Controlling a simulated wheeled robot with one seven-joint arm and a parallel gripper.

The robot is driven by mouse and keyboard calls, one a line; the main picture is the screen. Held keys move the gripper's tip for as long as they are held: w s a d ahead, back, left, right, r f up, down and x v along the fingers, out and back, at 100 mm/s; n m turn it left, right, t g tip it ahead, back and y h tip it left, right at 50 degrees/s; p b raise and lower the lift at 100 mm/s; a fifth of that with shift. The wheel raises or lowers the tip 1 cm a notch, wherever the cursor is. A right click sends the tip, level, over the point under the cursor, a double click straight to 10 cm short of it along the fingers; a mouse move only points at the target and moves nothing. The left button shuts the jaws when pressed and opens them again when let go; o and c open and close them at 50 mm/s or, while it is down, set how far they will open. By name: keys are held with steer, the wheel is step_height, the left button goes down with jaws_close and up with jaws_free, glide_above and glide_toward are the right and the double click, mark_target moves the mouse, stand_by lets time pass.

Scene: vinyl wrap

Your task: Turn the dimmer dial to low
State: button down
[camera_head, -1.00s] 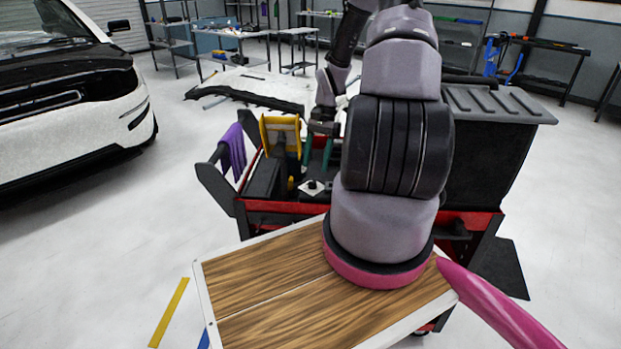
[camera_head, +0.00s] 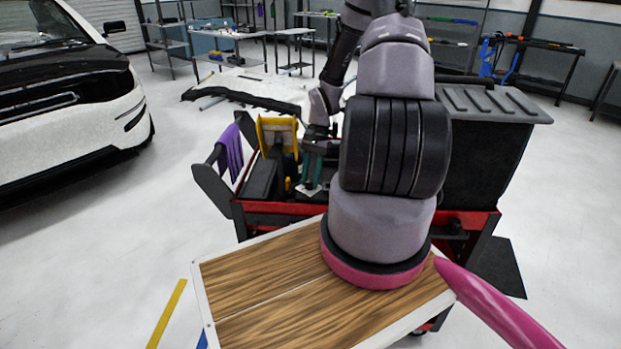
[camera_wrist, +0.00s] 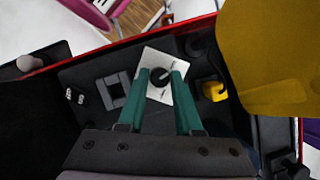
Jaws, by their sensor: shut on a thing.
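The dimmer is a white square plate (camera_wrist: 150,57) with a dark round dial (camera_wrist: 158,74) and a light pointer mark that points to the upper right in the wrist view. It sits in the top tray of the cart, and the plate also shows in the head view (camera_head: 306,193). My gripper (camera_wrist: 160,74) has teal fingers, one on each side of the dial, and is shut on it. In the head view my gripper (camera_head: 311,182) reaches down to the plate, and its fingers hide the dial.
A yellow case (camera_head: 278,132) stands close beside the dimmer in the cart (camera_head: 285,208). A small yellow item (camera_wrist: 214,91) and a grey block (camera_wrist: 114,89) lie near the plate. A purple cloth (camera_head: 231,152) hangs on the cart's left handle. A white car stands at left.

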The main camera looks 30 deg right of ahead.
steer(key=shift+w+n+h, duration=0.1)
steer(key=shift+n+h, duration=0.2)
steer(key=shift+n, duration=0.4)
steer(key=c, duration=0.6)
jaws_free()
steer(key=shift+r, duration=0.1)
steer(key=v, duration=1)
steer(key=shift+w+r, duration=0.2)
steer(key=shift+r, duration=0.05)
steer(key=shift+d, duration=0.15)
